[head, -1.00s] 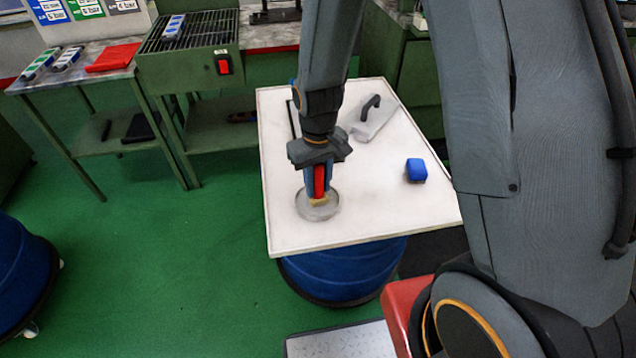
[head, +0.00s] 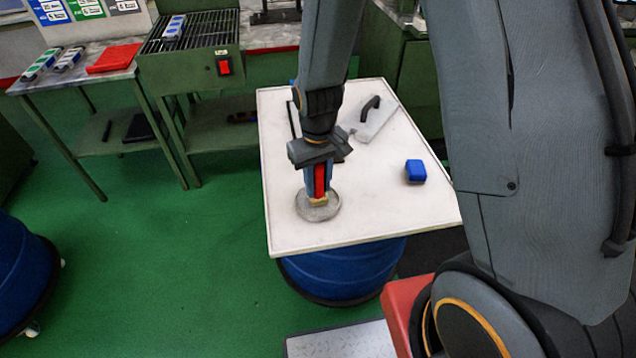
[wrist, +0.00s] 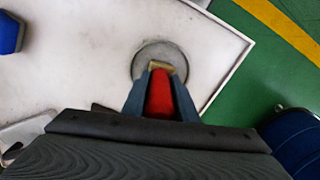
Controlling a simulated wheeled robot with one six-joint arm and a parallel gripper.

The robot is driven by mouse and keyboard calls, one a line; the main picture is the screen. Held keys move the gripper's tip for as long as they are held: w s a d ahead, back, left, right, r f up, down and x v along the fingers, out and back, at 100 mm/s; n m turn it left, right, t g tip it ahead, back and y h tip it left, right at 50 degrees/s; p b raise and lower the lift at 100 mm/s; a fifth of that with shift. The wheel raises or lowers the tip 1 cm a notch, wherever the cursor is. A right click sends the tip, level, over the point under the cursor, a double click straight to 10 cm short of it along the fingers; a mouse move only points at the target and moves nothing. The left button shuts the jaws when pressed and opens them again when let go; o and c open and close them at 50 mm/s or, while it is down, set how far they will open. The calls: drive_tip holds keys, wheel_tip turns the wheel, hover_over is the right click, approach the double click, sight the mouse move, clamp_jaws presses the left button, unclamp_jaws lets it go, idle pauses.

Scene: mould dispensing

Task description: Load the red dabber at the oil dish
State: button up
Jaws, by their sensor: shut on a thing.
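The red dabber (head: 319,180) is upright between the fingers of my gripper (head: 319,186), with its tan pad pointing down. In the wrist view the dabber (wrist: 159,95) shows red between the two blue-grey fingers of my gripper (wrist: 160,100). The oil dish (head: 318,212) is a round, shallow grey dish on the white table top. The pad is over the dish, towards its far side in the head view. The dish also shows in the wrist view (wrist: 172,50). I cannot tell whether the pad touches the dish's floor.
The white table top (head: 390,215) has a raised rim. A blue block (head: 415,171) sits right of the dish. A light grey plate with a dark handle (head: 372,118) lies behind it. A green grill stand (head: 190,70) and side table stand at the back left.

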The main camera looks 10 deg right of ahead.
sight(318, 165)
drive_tip(key=shift+r+p, duration=2.45)
drive_tip(key=shift+r, duration=0.8)
